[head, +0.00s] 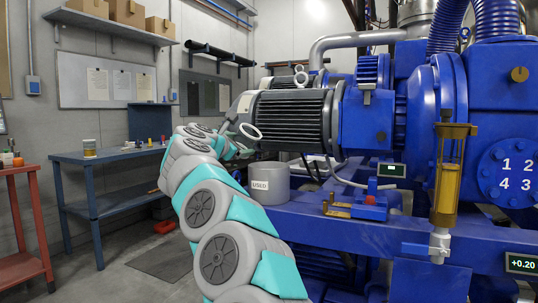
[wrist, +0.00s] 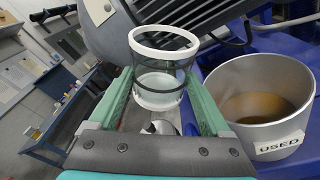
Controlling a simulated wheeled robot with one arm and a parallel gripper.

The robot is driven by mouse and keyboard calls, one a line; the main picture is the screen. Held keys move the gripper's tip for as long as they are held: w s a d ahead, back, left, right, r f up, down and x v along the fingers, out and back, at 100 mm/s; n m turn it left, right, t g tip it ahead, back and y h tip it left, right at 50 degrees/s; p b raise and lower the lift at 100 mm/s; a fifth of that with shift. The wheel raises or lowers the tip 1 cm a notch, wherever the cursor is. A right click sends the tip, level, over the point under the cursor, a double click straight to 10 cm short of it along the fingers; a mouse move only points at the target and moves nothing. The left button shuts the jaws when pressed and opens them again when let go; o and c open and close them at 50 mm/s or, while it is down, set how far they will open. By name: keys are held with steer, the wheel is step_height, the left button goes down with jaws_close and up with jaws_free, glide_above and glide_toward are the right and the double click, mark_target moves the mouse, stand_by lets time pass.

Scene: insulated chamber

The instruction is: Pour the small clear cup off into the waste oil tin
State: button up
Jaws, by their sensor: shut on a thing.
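The small clear cup (wrist: 160,88) has a white rim and a dark band, and sits between the two green fingers of my gripper (wrist: 157,78). My gripper is shut on it. In the head view the cup's pale rim (head: 250,131) shows as a tilted ring above and left of the tin. I cannot tell how much liquid the cup holds. The waste oil tin (head: 269,185) is a grey open can labelled USED, on the blue machine frame. In the wrist view the tin (wrist: 272,130) is right of the cup, with brown oil inside.
A grey motor (head: 292,118) stands close behind the cup and tin. A red-and-blue part and brass fitting (head: 336,208) lie right of the tin. A brass sight glass (head: 449,175) stands farther right. A blue workbench (head: 105,158) is at the left.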

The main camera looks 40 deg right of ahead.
steer(key=shift+w+a+r+n+p, duration=0.2)
steer(key=shift+w+n+p, duration=0.2)
steer(key=shift+p, duration=0.1)
steer(key=shift+w+a+f+n, duration=0.25)
steer(key=shift+w+f+n, duration=0.2)
steer(key=shift+f+n, duration=0.2)
steer(key=shift+w+a+f+n+g, duration=0.1)
steer(key=shift+w+f+n+g, duration=0.35)
steer(key=shift+n, duration=0.3)
steer(key=shift+w+a+f+n+g, duration=0.1)
steer(key=shift+w+f+n+g, duration=0.3)
steer(key=shift+n, duration=0.3)
steer(key=shift+w+a+n, duration=0.15)
steer(key=shift+w+n, duration=0.2)
steer(key=shift+n, duration=0.15)
steer(key=shift+f, duration=0.1)
steer(key=shift+a, duration=0.1)
